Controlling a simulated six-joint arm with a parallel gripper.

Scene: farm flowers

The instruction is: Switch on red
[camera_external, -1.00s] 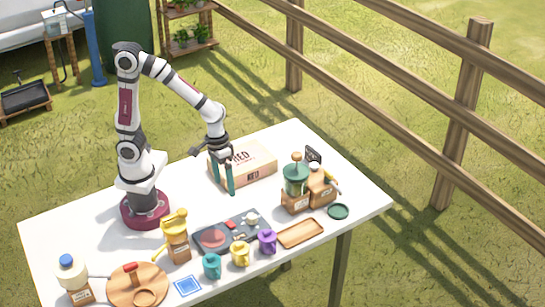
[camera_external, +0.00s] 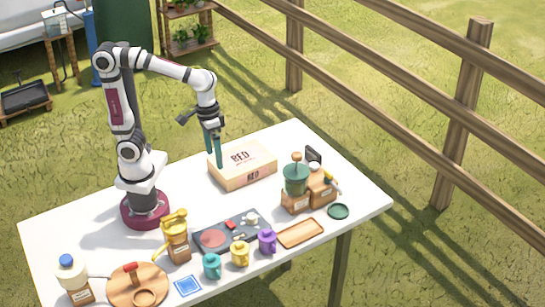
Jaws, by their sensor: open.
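A dark flat panel (camera_external: 222,243) lies on the table in front of my arm. It carries a round red disc (camera_external: 213,239), a small red block-like part (camera_external: 231,226) that may be a switch, and a small pale knob-like item (camera_external: 251,218). Whether the red part is on or off is too small to tell.
Teal (camera_external: 212,266), yellow (camera_external: 240,254) and purple (camera_external: 267,241) mugs line the panel's front. A yellow-topped grinder (camera_external: 178,240) stands left of it. A green-topped grinder (camera_external: 296,182) and wooden tray (camera_external: 300,233) are right. The table's back left is clear.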

